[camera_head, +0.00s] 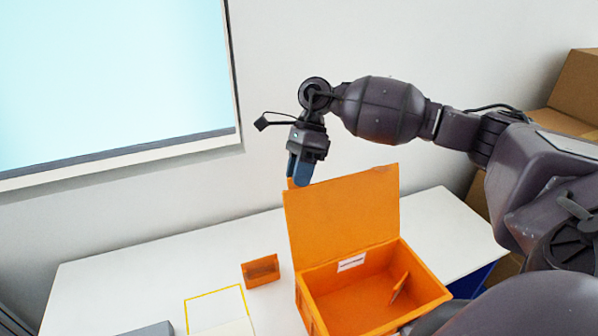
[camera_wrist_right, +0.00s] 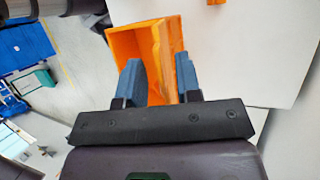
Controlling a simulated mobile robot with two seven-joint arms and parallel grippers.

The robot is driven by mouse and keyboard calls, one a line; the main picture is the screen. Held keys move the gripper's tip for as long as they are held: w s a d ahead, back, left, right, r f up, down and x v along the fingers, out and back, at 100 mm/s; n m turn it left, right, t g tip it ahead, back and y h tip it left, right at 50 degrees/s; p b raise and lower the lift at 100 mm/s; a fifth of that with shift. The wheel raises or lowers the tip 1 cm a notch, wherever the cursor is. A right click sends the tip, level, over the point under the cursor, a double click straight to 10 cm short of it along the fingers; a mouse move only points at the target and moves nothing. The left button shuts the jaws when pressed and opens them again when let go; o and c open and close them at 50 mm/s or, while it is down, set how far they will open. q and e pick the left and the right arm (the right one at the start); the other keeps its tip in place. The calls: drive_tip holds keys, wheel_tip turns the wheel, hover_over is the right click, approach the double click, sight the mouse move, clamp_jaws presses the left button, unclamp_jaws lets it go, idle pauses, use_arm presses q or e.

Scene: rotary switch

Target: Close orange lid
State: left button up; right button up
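The orange lid (camera_head: 345,215) stands open, roughly upright, at the back of the orange box (camera_head: 425,283) on the white table. The box's open inside faces me. My right gripper (camera_head: 299,181) is at the lid's upper left corner, fingers pointing down. In the right wrist view, the fingers of my right gripper (camera_wrist_right: 160,78) are spread apart, and the orange lid (camera_wrist_right: 164,55) shows edge-on beyond and between them. I cannot tell whether a finger touches it. My left gripper is not in view.
A small orange block (camera_head: 261,271) and a yellow-outlined square (camera_head: 214,308) lie left of the box on the white table (camera_head: 110,275). A grey object (camera_head: 150,329) sits at the front edge. Cardboard boxes (camera_head: 575,90) stand at the far right. A window is behind left.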

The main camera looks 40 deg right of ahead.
drive_tip(key=shift+c, duration=0.5)
clamp_jaws()
